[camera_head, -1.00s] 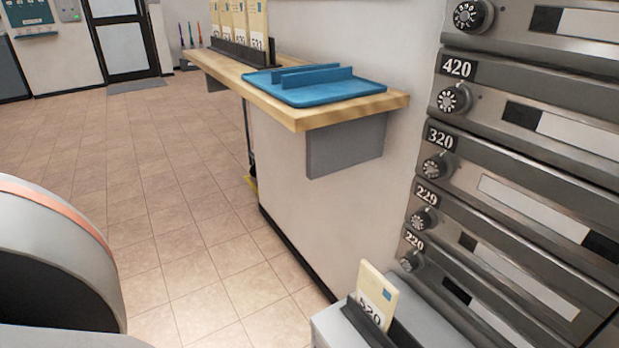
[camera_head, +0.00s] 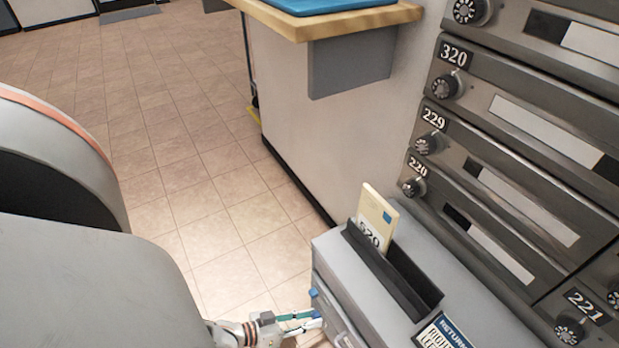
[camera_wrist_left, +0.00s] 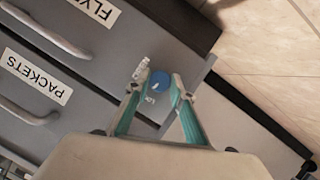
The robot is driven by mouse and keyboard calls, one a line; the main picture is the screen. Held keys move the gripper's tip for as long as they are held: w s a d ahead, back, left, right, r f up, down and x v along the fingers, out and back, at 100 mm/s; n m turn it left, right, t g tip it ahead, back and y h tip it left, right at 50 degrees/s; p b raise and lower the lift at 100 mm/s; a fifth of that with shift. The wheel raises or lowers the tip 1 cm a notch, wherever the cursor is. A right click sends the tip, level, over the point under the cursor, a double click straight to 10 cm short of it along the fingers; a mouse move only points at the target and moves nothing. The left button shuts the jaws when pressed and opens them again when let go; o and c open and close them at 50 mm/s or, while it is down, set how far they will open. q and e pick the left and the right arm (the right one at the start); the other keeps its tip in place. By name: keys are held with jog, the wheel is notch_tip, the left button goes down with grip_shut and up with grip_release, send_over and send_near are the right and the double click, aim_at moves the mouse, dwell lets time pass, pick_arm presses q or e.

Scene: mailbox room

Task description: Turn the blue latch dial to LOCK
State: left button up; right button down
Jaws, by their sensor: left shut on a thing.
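The blue latch dial (camera_wrist_left: 158,82) shows in the left wrist view as a small round blue knob at the edge of the grey drawer cabinet (camera_wrist_left: 105,75). My left gripper (camera_wrist_left: 160,90) has its teal fingers on either side of the dial, shut on it. Small lettering shows just below the dial, too small to read surely. In the head view my left gripper (camera_head: 319,317) is at the cabinet's left side, low down, with a small blue piece just above its fingertips. The fingers partly hide the dial, and its pointing direction is unclear. My right gripper is not in view.
The cabinet front has drawers with handles, labelled PACKETS (camera_wrist_left: 37,75) and FLY-something (camera_wrist_left: 97,10). A black slot holder with a cream card (camera_head: 375,222) is on its top. Numbered mailboxes (camera_head: 510,150) stand at the right. A wooden shelf (camera_head: 345,24) juts out above. Floor at left is clear.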

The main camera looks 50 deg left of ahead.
pick_arm(q)
jog(key=shift+a+n+h, duration=0.1)
jog(key=shift+n+h, duration=0.3)
jog(key=shift+n, duration=0.3)
jog(key=o, duration=1.1)
jog(key=v, duration=1.2)
jog(key=shift+f, duration=0.2)
